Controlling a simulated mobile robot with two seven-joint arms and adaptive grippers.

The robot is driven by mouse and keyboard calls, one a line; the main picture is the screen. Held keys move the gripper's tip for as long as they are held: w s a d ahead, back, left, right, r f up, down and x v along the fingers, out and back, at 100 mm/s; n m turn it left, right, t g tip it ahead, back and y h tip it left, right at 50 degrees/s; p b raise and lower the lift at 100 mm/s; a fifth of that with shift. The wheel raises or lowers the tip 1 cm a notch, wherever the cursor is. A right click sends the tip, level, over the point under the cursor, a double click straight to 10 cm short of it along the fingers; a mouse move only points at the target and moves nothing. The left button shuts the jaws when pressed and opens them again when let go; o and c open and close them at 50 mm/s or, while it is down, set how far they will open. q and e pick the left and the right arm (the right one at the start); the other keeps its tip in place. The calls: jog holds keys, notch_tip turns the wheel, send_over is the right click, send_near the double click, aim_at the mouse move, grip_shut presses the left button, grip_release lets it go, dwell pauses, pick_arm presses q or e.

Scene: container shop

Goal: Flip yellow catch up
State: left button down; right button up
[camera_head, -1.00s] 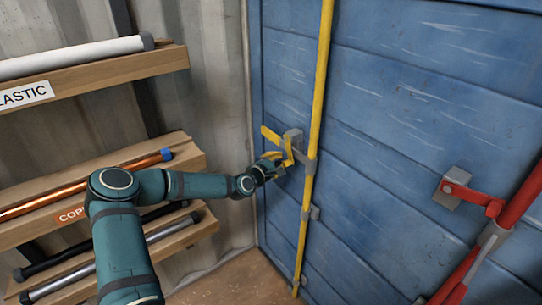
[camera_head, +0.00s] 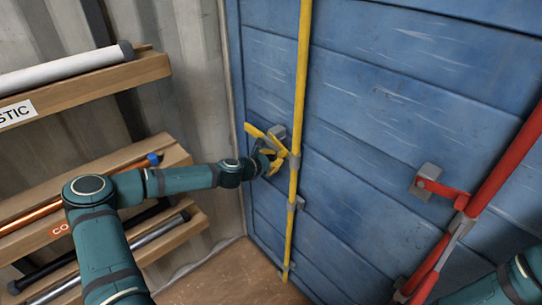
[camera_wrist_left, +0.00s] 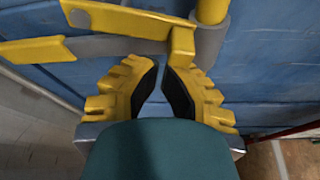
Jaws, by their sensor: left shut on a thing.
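The yellow catch (camera_head: 253,131) is a flat strip sticking out up and left from a grey bracket (camera_head: 278,131) on the blue door. In the left wrist view the catch (camera_wrist_left: 35,50) lies at the left. A yellow handle (camera_wrist_left: 120,20) with a bent end tab runs from the bracket toward the yellow vertical rod (camera_head: 297,90). My left gripper (camera_head: 275,160) is at the handle, below the catch. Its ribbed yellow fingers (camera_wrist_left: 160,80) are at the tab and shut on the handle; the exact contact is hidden. My right gripper is out of view.
The blue door (camera_head: 380,80) fills the right, with a red rod (camera_head: 500,160) and red handle (camera_head: 440,190). Wooden shelves (camera_head: 90,80) with pipes stand at the left. Part of my right arm shows at bottom right.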

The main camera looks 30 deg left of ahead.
pick_arm(q)
jog(key=shift+s+d+r+n+g+h+p, duration=0.1)
jog(key=shift+d+r+n+h+p, duration=0.1)
jog(key=shift+r+n+p, duration=0.3)
jog(key=shift+s+d+r+n+g+h+p, duration=0.1)
jog(key=shift+d+r+n+h+p, duration=0.15)
jog(key=shift+r+p, duration=0.45)
jog(key=shift+s+d+r+n+g+h+p, duration=0.1)
jog(key=shift+d+r+n+h+p, duration=0.1)
jog(key=shift+r+n+p, duration=0.35)
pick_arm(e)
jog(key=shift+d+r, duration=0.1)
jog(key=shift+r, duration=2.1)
pick_arm(q)
jog(key=shift+r, duration=0.2)
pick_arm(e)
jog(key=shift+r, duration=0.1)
pick_arm(q)
jog(key=shift+f, duration=0.15)
